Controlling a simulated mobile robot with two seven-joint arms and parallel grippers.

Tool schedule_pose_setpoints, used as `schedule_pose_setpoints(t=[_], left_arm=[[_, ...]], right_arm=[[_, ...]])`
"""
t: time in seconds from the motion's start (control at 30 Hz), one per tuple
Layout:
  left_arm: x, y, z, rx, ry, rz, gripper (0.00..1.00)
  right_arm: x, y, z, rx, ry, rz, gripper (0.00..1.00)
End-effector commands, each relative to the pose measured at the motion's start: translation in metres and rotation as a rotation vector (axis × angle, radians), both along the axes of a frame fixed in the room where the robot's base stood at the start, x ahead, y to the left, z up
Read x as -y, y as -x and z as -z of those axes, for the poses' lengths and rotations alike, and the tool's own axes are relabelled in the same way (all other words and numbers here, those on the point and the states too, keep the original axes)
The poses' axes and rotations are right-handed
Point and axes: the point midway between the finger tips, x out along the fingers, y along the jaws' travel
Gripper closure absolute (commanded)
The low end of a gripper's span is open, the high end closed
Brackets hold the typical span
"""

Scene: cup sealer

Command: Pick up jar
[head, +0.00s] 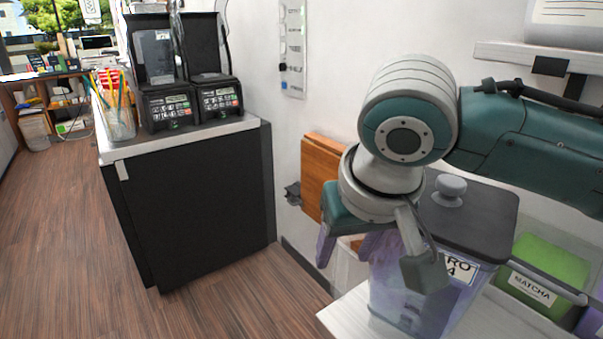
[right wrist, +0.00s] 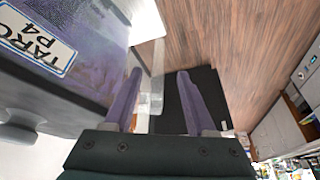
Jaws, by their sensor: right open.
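A clear jar (head: 462,304) of purple contents stands at the lower right in the head view. It has a dark lid with a round grey knob and a label partly reading "TARO". My right gripper (head: 348,246) is to the left of the jar, with its purple fingers pointing down, open. My wrist hides part of the jar. In the right wrist view the jar (right wrist: 95,75) fills the upper left, tilted by the camera angle, with its label legible. The open fingers (right wrist: 160,100) have nothing solid held between them and are beside the jar. My left gripper is not in view.
A green "MATCHA" container (head: 545,262) stands right of the jar. A white shelf edge (head: 345,312) lies below the jar. A wooden board (head: 319,172) is on the wall behind my gripper. A black counter (head: 200,200) with card terminals stands left; the floor between is clear.

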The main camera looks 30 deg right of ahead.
Motion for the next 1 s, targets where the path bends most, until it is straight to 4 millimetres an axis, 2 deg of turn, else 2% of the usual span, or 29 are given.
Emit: schedule_pose_setpoints(t=[0.33,0.67,1.0], left_arm=[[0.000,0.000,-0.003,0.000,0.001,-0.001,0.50],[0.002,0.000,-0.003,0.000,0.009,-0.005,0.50],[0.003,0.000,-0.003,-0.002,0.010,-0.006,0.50]], right_arm=[[0.008,-0.012,0.043,-0.003,0.001,0.001,0.44],[0.008,-0.014,0.048,0.000,0.001,-0.002,0.45],[0.008,-0.014,0.048,0.000,0.001,-0.002,0.83]])
